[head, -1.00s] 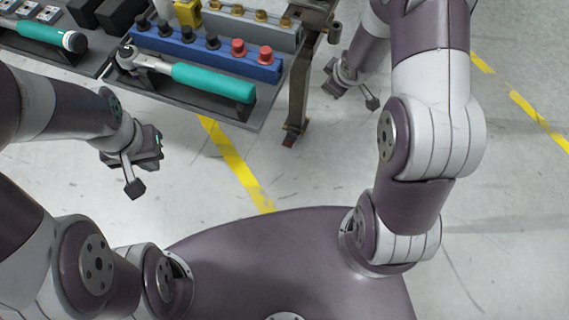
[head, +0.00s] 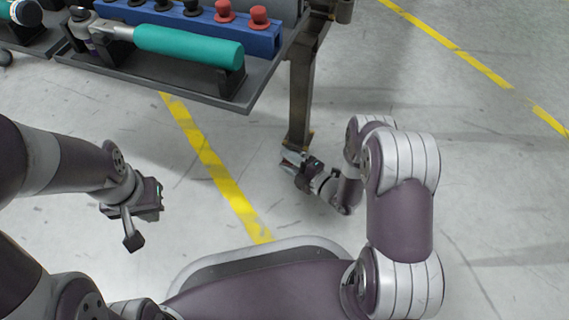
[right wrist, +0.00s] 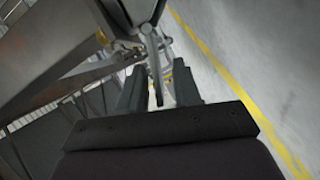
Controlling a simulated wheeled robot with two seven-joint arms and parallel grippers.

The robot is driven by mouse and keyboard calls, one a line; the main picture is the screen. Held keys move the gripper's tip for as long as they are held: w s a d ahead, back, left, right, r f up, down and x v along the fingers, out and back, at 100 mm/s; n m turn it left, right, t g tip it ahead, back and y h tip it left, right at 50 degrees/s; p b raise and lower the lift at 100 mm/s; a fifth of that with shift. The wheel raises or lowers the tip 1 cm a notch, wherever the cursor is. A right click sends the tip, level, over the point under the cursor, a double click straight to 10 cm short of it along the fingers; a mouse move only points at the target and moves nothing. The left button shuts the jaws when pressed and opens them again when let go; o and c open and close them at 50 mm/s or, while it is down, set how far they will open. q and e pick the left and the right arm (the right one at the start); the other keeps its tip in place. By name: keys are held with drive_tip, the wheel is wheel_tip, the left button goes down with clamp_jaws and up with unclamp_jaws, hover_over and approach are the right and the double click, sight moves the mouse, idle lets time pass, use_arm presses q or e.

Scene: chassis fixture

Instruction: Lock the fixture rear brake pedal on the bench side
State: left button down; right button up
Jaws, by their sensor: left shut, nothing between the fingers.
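My right gripper (head: 291,159) is low near the floor, in front of the foot of a dark metal leg (head: 300,100) in the head view. In the right wrist view its two fingers (right wrist: 158,88) stand apart, with a grey upright bar (right wrist: 155,72) showing in the gap; I cannot tell whether it lies between them or beyond. I cannot clearly make out the brake pedal; the gripper partly covers the leg's foot. My left gripper (head: 150,200) is shut and empty, above bare floor at the left.
A dark tray (head: 190,88) at upper left carries a ratchet with a teal handle (head: 190,46) and a blue rail (head: 262,44) with black and red knobs. Metal framework (right wrist: 60,75) fills the left of the right wrist view. Open floor with yellow lines (head: 215,165) lies around.

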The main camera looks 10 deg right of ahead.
drive_tip(key=shift+x, duration=0.9)
clamp_jaws()
drive_tip(key=shift+s+f+n, duration=0.1)
drive_tip(key=shift+f+n, duration=0.05)
drive_tip(key=shift+n, duration=0.35)
drive_tip(key=shift+a+f+n+t, duration=0.1)
drive_tip(key=shift+f+n+t, duration=0.35)
drive_tip(key=shift+n, duration=0.25)
drive_tip(key=shift+f+n+t+y, duration=0.35)
drive_tip(key=shift+n+t+y, duration=0.1)
drive_tip(key=shift+n, duration=0.75)
unclamp_jaws()
